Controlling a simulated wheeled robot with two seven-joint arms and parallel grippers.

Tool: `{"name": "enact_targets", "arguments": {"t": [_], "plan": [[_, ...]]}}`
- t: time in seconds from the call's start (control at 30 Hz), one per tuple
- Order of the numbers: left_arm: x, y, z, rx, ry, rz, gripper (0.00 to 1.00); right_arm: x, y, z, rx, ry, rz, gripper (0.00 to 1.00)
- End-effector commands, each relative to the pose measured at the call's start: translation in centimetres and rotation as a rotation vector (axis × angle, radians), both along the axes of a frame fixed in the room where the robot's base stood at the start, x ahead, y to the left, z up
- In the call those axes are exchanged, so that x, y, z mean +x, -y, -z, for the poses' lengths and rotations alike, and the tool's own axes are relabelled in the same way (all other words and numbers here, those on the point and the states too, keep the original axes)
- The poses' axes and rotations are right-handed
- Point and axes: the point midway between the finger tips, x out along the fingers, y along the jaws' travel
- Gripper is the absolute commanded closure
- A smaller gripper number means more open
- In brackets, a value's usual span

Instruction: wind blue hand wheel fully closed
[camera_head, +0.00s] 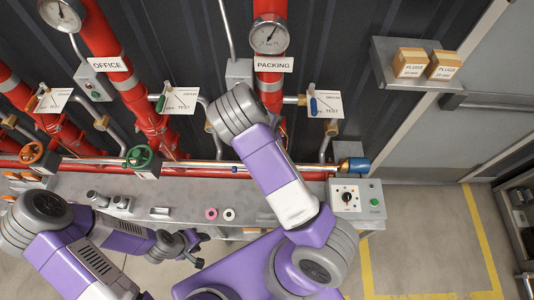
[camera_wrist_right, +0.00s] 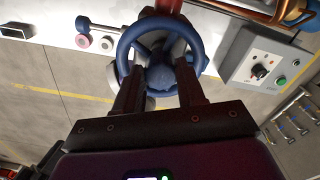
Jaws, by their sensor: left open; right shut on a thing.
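The blue hand wheel (camera_wrist_right: 160,74) shows in the right wrist view, with its round rim and hub facing my gripper. My right gripper (camera_wrist_right: 159,90) is shut on it; its two dark fingers stand apart at the lower part of the wheel, on either side of the hub. The exact finger contact is hard to see. In the head view my right arm hides the wheel and the right gripper. My left gripper (camera_head: 192,246) is open and empty, low over the floor in front of the bench, away from the wheel.
A green hand wheel (camera_head: 139,158) and an orange one (camera_head: 32,152) sit on the pipes to the left. A grey control box (camera_head: 345,198) stands close right of my right arm. The bench (camera_head: 185,197) holds small rings and fittings. Open floor (camera_head: 425,235) lies right.

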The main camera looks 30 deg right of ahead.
Motion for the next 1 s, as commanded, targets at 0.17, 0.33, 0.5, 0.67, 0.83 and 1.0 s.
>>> {"name": "enact_targets", "arguments": {"t": [0.17, 0.33, 0.5, 0.67, 0.83, 1.0], "plan": [[0.00, 0.00, 0.01, 0.000, 0.000, 0.000, 0.57, -0.09, 0.09, 0.07, -0.001, -0.002, 0.243, 1.00], [0.00, 0.00, 0.01, 0.000, 0.000, 0.000, 0.57, -0.09, 0.10, 0.05, 0.001, -0.003, 0.326, 1.00], [0.00, 0.00, 0.01, 0.000, 0.000, 0.000, 0.57, -0.09, 0.09, 0.05, 0.001, -0.003, 0.325, 1.00], [0.00, 0.00, 0.01, 0.000, 0.000, 0.000, 0.57, -0.09, 0.10, 0.04, 0.001, -0.002, 0.324, 0.42], [0.00, 0.00, 0.00, 0.000, 0.000, 0.000, 0.57, -0.06, 0.11, 0.03, 0.001, -0.002, 0.323, 0.42], [0.00, 0.00, 0.09, 0.000, 0.000, 0.000, 0.57, -0.02, 0.10, 0.03, 0.001, 0.000, 0.244, 0.42]]}}
